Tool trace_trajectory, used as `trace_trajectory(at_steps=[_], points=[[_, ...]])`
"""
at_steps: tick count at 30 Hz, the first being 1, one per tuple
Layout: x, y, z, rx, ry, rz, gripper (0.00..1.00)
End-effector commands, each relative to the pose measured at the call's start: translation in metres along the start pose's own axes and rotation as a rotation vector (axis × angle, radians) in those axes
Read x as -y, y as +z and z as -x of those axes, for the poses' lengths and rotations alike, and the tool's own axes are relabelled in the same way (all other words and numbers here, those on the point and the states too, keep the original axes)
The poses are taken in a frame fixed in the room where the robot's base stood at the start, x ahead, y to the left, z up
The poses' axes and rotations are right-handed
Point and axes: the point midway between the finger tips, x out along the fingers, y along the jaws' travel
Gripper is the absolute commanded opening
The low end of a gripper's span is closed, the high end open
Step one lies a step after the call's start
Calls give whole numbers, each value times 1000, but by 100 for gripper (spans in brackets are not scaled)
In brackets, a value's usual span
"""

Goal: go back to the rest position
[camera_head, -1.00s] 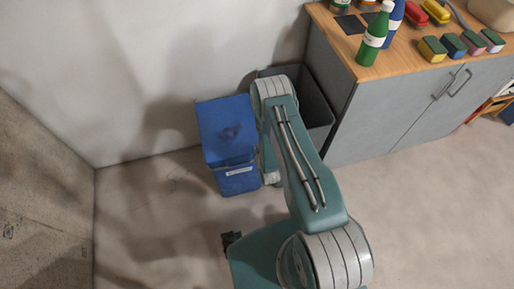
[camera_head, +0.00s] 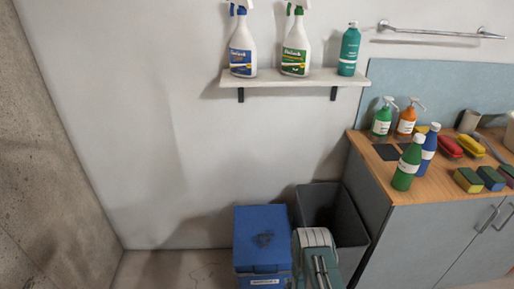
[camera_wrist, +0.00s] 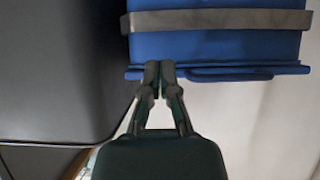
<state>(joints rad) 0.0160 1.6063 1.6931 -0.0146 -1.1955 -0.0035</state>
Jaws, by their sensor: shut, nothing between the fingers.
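My gripper (camera_wrist: 160,75) shows in the wrist view with its two fingertips together, shut and empty. Its tips appear close to the lid edge of a blue bin (camera_wrist: 220,45); I cannot tell whether they touch it. In the head view the blue bin (camera_head: 262,240) stands on the floor by the wall with its lid down. Part of my arm (camera_head: 318,262) shows at the bottom, just right of the blue bin. My gripper is not visible in the head view.
A dark grey open bin (camera_head: 350,240) stands between the blue bin and a grey cabinet (camera_head: 425,245). Bottles and sponges stand on the wooden counter (camera_head: 440,188). A wall shelf (camera_head: 300,80) holds two spray bottles and a teal bottle. Floor (camera_head: 170,270) left of the blue bin is clear.

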Motion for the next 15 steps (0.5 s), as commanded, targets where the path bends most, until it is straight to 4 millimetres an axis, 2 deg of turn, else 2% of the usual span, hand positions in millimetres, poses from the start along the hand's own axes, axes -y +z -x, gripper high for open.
trace_trajectory(at_steps=[1, 7, 15], points=[[0, -18, -3, -3, 0, 0, 0], [0, -100, -6, 39, 1, 2, 0], [0, -204, 18, 106, 2, 3, 0]])
